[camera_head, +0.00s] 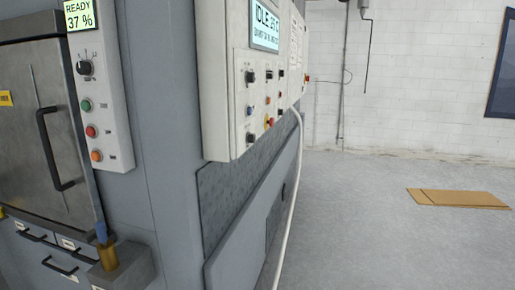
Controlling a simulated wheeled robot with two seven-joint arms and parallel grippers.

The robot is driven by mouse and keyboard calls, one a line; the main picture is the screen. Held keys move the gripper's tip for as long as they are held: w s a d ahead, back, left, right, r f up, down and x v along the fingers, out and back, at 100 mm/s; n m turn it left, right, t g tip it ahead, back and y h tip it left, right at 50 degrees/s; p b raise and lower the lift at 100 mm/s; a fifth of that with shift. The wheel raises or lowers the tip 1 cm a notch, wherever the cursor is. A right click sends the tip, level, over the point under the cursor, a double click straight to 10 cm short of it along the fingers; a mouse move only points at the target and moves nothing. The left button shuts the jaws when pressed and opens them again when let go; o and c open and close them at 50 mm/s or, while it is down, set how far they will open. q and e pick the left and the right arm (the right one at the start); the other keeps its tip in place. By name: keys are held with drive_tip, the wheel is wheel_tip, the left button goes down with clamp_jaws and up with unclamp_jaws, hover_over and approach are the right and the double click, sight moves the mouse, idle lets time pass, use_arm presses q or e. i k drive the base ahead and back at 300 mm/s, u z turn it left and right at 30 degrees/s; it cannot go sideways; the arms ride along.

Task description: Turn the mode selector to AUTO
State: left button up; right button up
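A narrow panel (108,110) on the left carries a black rotary knob (85,68) above green, red and orange buttons. Its small display (79,15) reads "READY 37 %". A larger white control panel (216,95) at the centre carries several black knobs, including one at its upper left (250,77), plus other small controls. Its screen (265,28) reads "IDLE" with a temperature. Labels are too small to read, so I cannot tell which knob is the mode selector or where it points. Neither of my grippers is in view.
A metal door with a black handle (54,148) is at the left. A brass-coloured fitting (108,256) stands out below it. A pale hose or pipe (289,215) runs down the machine's side. Flat cardboard (456,198) lies on the right; the floor around it is clear.

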sight(250, 137)
drive_tip(key=z, duration=0.05)
drive_tip(key=i, duration=1.1)
drive_tip(key=u, duration=0.7)
